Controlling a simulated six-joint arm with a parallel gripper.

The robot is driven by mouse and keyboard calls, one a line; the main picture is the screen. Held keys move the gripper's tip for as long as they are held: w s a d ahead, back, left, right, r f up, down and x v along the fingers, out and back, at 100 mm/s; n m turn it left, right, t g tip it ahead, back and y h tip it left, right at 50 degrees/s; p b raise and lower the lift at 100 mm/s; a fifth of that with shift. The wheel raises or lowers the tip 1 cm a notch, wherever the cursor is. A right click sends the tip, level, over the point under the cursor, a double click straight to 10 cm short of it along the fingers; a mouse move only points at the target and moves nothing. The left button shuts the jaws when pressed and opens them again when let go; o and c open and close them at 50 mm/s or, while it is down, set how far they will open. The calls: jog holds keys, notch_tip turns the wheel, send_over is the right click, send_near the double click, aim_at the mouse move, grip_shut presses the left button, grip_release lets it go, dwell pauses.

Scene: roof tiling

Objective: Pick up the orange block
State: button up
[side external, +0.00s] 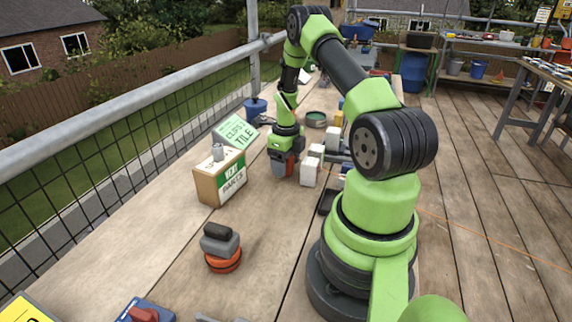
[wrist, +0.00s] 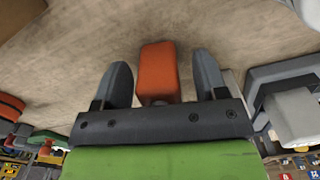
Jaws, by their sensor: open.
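The orange block (wrist: 158,70) stands on the wooden surface in the middle of the wrist view. My gripper (wrist: 164,82) is open, with one grey finger on each side of the block and a visible gap on both sides. The lower part of the block is hidden behind the gripper's dark bar. In the side view, my gripper (side external: 284,168) is low over the planks, and a small orange-red patch of the block (side external: 279,168) shows beside the fingers.
A box labelled vent parts (side external: 221,178) stands left of my gripper. White blocks (side external: 309,171) stand close on its right. A green tile sign (side external: 236,133) is behind the box. An orange and grey tool (side external: 221,248) sits nearer the camera. Bare planks lie between.

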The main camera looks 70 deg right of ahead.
jog(key=c, duration=1)
